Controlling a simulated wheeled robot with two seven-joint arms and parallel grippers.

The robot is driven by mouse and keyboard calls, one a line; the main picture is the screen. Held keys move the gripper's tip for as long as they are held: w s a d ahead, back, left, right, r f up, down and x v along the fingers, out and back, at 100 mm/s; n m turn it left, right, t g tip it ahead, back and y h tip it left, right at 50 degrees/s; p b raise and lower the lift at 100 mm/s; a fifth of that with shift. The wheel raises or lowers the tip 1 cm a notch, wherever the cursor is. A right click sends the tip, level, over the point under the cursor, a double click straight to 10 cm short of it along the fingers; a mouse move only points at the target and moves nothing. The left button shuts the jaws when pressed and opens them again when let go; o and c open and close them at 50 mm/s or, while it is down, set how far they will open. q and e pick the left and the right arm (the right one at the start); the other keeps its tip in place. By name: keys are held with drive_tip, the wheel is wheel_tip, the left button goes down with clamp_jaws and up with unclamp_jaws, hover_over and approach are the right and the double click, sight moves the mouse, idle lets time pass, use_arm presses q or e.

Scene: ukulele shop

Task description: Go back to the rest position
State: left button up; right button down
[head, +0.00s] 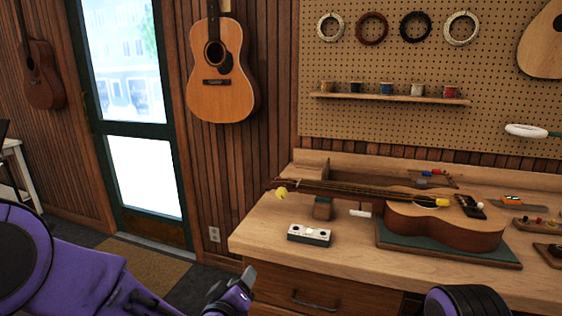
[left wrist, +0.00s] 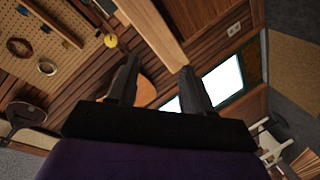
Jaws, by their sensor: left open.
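My left gripper (head: 232,290) is in front of the workbench's left front corner, low in the head view. In the left wrist view its two dark fingers (left wrist: 158,72) stand apart with nothing between them. My left arm, purple, comes in from the lower left. My right gripper is not in view. A dark, ribbed round part of my own body shows at the bottom right of the head view.
The wooden workbench (head: 262,236) is beside my left gripper. On it are a small ukulele (head: 430,224) on a green mat (head: 400,242) and a white-topped block (head: 309,235). A guitar (head: 222,85) hangs behind.

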use_arm(q)
drive_tip(key=s+a+f+g+y, duration=0.25)
drive_tip(key=s+a+f, duration=0.4)
drive_tip(key=f, duration=0.35)
drive_tip(key=s+a+f+g+y, duration=0.1)
drive_tip(key=s+a+f+g, duration=0.2)
drive_tip(key=s+a+f, duration=0.5)
drive_tip(key=s+a+f+g+y, duration=0.1)
drive_tip(key=s+a+f+g, duration=0.2)
drive_tip(key=s+f, duration=0.3)
drive_tip(key=s+a+f+g+y, duration=0.1)
drive_tip(key=s+a+f+g, duration=0.2)
drive_tip(key=s, duration=1.2)
wheel_tip(320, 180, down, 4)
drive_tip(key=shift+r, duration=0.2)
drive_tip(key=shift+w+a+g+y, duration=0.1)
drive_tip(key=shift+g+y, duration=0.15)
